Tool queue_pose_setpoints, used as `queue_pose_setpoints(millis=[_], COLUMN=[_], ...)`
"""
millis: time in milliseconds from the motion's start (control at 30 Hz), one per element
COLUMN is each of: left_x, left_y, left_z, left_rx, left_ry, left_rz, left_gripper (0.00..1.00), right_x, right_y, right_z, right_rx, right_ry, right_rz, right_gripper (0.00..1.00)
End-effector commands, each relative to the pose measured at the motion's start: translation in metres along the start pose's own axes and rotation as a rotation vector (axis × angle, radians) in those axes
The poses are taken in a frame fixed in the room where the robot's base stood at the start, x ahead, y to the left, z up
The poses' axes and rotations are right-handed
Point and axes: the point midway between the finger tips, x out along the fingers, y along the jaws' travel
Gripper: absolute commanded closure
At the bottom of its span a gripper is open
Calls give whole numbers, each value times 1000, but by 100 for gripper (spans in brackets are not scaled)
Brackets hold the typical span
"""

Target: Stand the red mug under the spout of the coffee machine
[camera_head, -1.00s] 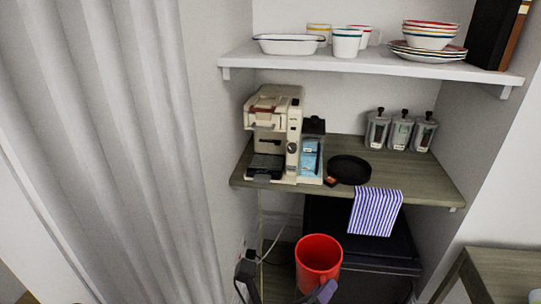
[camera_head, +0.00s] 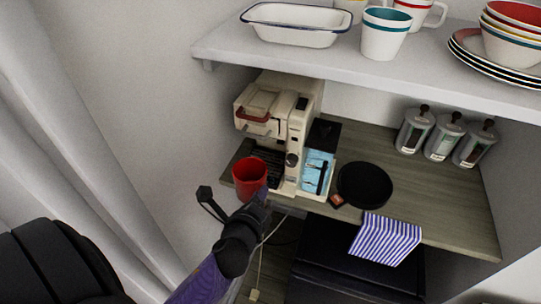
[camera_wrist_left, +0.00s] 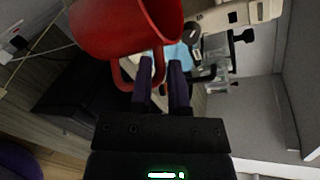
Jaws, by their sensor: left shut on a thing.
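The red mug (camera_head: 249,177) is upright in front of the left part of the coffee machine (camera_head: 281,124), by its dark drip tray (camera_head: 268,170). I cannot tell whether it touches the tray. My left gripper (camera_head: 262,196) is at the mug's near right side. In the left wrist view, the mug (camera_wrist_left: 125,27) shows large at the top, and the left gripper's fingers (camera_wrist_left: 160,72) are shut on its handle (camera_wrist_left: 122,76). The spout is hidden under the machine's head. My right gripper is not in view.
The machine stands on a wooden counter (camera_head: 440,190) beside a round black tray (camera_head: 365,184) and a striped cloth (camera_head: 385,240). Several jars stand at the back right. A white shelf (camera_head: 330,62) with crockery hangs above. A wall is close on the left.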

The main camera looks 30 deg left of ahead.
Motion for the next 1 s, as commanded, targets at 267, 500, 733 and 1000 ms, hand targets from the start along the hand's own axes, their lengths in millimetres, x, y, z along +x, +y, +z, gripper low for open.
queue_pose_setpoints(millis=[267,500,733,1000], left_x=[74,113,124,124], left_y=[-16,-24,-15,-13], left_z=[12,18,11,9], left_rx=[0,0,-1,0], left_ry=[-2,-2,0,0], left_rz=[-2,-2,0,-1], left_gripper=[100,100,100,100], right_x=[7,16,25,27], right_y=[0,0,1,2], right_z=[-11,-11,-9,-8], right_rx=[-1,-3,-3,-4], right_ry=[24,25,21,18], right_rz=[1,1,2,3], right_gripper=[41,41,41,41])
